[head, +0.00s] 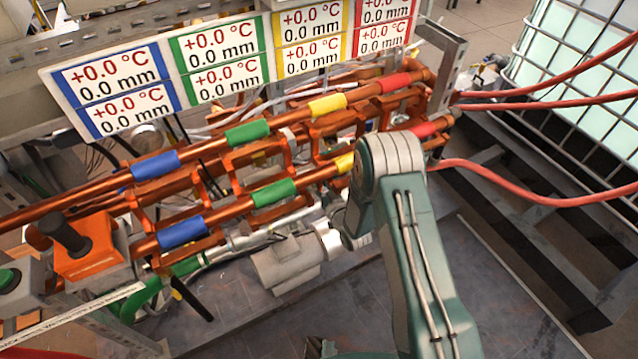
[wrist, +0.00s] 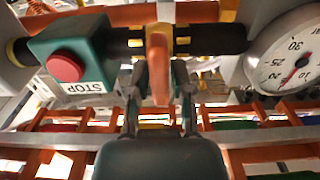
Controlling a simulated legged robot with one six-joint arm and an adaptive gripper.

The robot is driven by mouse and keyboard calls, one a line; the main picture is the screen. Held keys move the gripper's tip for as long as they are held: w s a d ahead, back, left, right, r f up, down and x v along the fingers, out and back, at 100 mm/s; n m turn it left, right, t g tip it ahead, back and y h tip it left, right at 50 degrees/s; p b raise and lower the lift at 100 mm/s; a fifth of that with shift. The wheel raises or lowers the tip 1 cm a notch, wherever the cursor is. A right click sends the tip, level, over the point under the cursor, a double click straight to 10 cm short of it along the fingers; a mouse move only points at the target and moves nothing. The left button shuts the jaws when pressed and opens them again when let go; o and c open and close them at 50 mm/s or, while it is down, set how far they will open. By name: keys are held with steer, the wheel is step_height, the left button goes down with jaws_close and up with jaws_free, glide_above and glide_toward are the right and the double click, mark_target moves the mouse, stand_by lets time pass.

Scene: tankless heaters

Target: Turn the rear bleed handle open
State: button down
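In the wrist view an orange lever (wrist: 159,66), which looks like the bleed handle, sticks out from a dark horizontal pipe (wrist: 208,40). My gripper (wrist: 159,80) has one finger on each side of this lever. Narrow gaps seem to show between the fingers and the lever, so it looks open around it rather than clamped. In the head view my green arm (head: 415,255) reaches to the copper pipes. It hides the gripper and the lever there, so I cannot tell front from rear.
In the wrist view a grey-green box with a red STOP button (wrist: 65,66) is close on the left and a round dial gauge (wrist: 290,58) on the right. In the head view a display board (head: 165,75) hangs above the pipes, and red hoses (head: 545,198) run right.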

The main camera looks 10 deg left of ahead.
steer(key=shift+n, duration=0.4)
steer(key=n, duration=0.3)
steer(key=shift+a+n, duration=0.15)
steer(key=shift+n, duration=0.15)
steer(key=n, duration=0.4)
steer(key=shift+n, duration=0.3)
steer(key=n, duration=0.4)
steer(key=shift+s+a+f, duration=0.1)
steer(key=shift+f, duration=0.05)
steer(key=shift+f+n, duration=0.1)
steer(key=shift+n, duration=1.9)
steer(key=shift+s, duration=0.1)
